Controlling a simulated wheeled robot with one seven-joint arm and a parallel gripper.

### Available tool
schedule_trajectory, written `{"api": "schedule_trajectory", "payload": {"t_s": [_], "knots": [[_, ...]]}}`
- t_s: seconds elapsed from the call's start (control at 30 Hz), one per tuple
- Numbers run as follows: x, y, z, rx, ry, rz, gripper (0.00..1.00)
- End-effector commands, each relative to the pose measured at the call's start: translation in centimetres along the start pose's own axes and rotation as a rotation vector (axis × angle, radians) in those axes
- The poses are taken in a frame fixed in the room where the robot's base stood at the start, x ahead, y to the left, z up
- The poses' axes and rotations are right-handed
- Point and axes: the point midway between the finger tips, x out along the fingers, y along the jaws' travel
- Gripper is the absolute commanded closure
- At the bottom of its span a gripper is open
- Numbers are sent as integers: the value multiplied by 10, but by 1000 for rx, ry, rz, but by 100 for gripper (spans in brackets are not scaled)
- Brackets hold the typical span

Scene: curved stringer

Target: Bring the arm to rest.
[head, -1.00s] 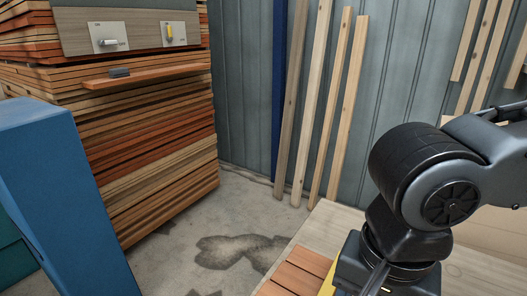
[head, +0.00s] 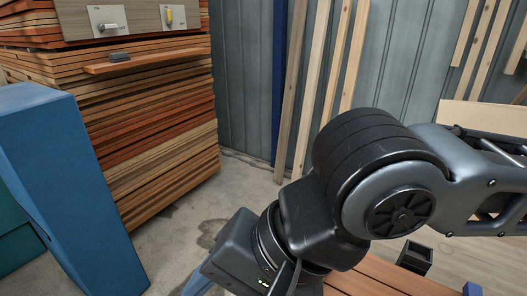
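My arm comes in from the right edge in the head view, bent at a large black joint, with its forearm and wrist housing reaching down and to the left. My gripper is not clearly visible; the housing at the lower middle hides it or it lies below the picture's edge. Nothing held can be made out.
A tall blue block (head: 65,190) stands at the left. Behind it is a stack of boards (head: 150,130) with a panel (head: 140,18) and a small shelf (head: 150,58). Planks (head: 318,85) lean on the metal wall. A black open box (head: 415,256) sits at lower right.

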Motion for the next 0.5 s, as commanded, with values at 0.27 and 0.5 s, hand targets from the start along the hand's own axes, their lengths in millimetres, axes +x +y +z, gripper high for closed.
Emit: {"api": "schedule_trajectory", "payload": {"t_s": [0.27,0.5], "knots": [[-15,-109,41,-182,-51,-490,43],[-56,-166,47,-246,34,-873,43]]}}
